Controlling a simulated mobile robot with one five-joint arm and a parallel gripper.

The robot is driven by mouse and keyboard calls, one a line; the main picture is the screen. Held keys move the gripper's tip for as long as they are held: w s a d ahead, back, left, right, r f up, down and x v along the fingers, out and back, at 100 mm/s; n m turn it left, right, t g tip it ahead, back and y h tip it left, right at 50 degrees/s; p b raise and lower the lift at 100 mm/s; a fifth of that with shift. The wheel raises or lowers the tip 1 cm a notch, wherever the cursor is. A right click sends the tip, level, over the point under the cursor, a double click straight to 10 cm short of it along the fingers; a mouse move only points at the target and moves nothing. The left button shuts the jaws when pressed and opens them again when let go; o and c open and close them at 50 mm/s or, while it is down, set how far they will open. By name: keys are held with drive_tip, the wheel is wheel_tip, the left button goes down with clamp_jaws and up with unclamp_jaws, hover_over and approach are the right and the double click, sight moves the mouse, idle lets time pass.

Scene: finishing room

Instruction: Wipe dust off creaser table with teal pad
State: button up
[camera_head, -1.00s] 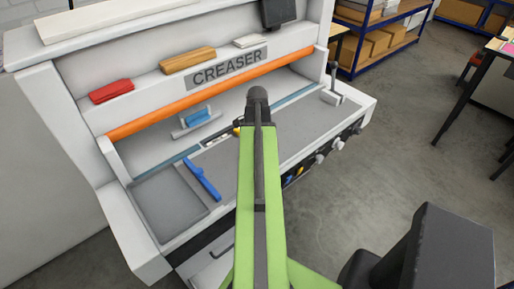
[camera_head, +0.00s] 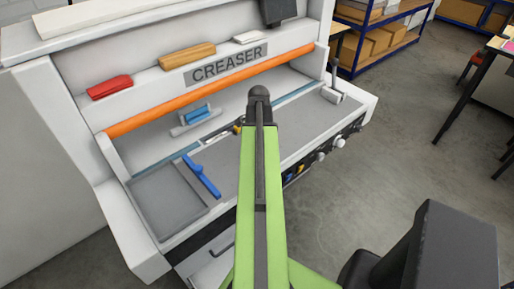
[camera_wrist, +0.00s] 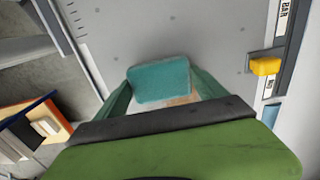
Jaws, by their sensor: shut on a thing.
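In the wrist view my gripper (camera_wrist: 160,88) is shut on the teal pad (camera_wrist: 160,80), a flat block with rounded corners between the green fingers. The pad is over the grey creaser table (camera_wrist: 200,35); I cannot tell whether it touches. A pale brownish patch (camera_wrist: 180,101), perhaps dust, shows just below the pad, and small dark specks lie on the grey surface. In the head view the creaser table's grey bed (camera_head: 305,122) shows on both sides of my arm, which hides the gripper and pad.
An orange bar (camera_head: 205,92) spans the creaser's back. A blue handle (camera_head: 201,176) lies at the bed's left and a blue-topped fitting (camera_head: 196,116) behind it. A lever (camera_head: 334,85) stands at the right end. In the wrist view a yellow slider (camera_wrist: 266,66) sits on a scale.

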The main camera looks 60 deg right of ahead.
sight(282, 139)
drive_tip(key=shift+s+d+f, duration=0.1)
drive_tip(key=shift+s+d, duration=0.6)
drive_tip(key=shift+d, duration=1.35)
drive_tip(key=shift+s+d+r, duration=0.1)
drive_tip(key=shift+s+d, duration=0.65)
drive_tip(key=shift+d, duration=1.35)
drive_tip(key=shift+s+d+f, duration=0.1)
drive_tip(key=shift+s+d, duration=0.6)
drive_tip(key=shift+d, duration=1.35)
drive_tip(key=shift+w+d, duration=0.3)
drive_tip(key=shift+w, duration=0.5)
drive_tip(key=shift+w+a, duration=0.3)
drive_tip(key=shift+a, duration=0.6)
drive_tip(key=shift+w+a, duration=0.25)
drive_tip(key=shift+a, duration=0.6)
drive_tip(key=shift+w+a, duration=0.25)
drive_tip(key=shift+a, duration=0.5)
drive_tip(key=shift+w+a, duration=0.2)
drive_tip(key=shift+a, duration=0.55)
drive_tip(key=shift+w+a, duration=0.35)
drive_tip(key=shift+a, duration=0.55)
drive_tip(key=shift+w+a, duration=0.3)
drive_tip(key=shift+a, duration=0.55)
